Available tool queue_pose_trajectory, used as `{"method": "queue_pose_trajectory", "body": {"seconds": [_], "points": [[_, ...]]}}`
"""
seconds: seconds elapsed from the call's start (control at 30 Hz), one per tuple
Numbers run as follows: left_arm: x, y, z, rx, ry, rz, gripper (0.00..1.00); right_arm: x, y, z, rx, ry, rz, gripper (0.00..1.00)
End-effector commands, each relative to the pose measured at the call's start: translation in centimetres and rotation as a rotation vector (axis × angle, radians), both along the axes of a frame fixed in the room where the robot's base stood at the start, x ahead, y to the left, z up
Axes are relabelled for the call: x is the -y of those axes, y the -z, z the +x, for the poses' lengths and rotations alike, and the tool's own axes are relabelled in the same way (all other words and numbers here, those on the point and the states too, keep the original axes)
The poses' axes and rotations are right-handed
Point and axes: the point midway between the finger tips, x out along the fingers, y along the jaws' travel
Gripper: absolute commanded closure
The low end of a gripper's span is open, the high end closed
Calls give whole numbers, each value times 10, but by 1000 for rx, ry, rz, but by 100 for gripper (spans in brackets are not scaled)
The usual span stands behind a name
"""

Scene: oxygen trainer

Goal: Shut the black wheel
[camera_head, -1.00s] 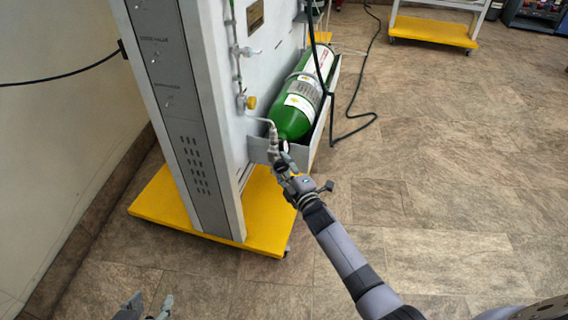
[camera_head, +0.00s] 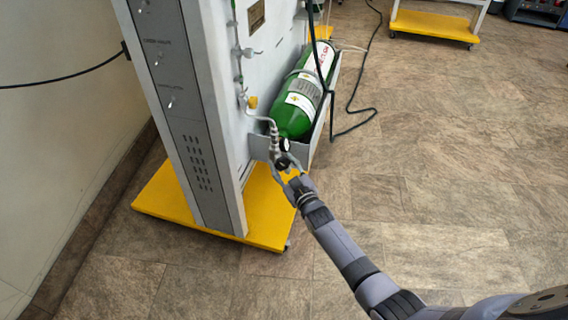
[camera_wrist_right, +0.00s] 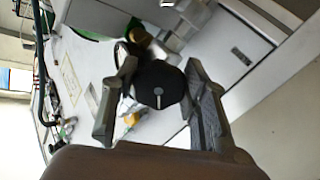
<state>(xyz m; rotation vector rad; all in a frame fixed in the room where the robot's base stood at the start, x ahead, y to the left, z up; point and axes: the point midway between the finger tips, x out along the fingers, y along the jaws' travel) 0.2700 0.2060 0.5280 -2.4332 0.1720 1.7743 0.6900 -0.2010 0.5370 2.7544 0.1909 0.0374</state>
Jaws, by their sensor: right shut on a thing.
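The black wheel (camera_wrist_right: 158,85) is a round dark knob with a pale line on its face, in the middle of the right wrist view. In the head view the wheel (camera_head: 286,162) is a small dark shape at the neck of the green cylinder (camera_head: 297,108). My right gripper (camera_wrist_right: 161,68) has one finger on each side of the wheel and is shut on it. It comes in from the lower right in the head view (camera_head: 285,170). My left gripper is out of view.
The grey panel cabinet (camera_head: 190,130) stands on a yellow base (camera_head: 165,205) left of the wheel. A thin pipe and a brass fitting (camera_head: 252,102) are on its side. A dark hose lies on the floor behind.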

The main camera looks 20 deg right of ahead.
Motion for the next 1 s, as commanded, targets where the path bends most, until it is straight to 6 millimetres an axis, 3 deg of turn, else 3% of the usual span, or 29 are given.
{"method": "queue_pose_trajectory", "body": {"seconds": [0.5,1.0], "points": [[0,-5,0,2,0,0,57,-2,2,-1,-66,1,444,87],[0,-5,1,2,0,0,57,-3,2,-1,-93,1,641,87]]}}
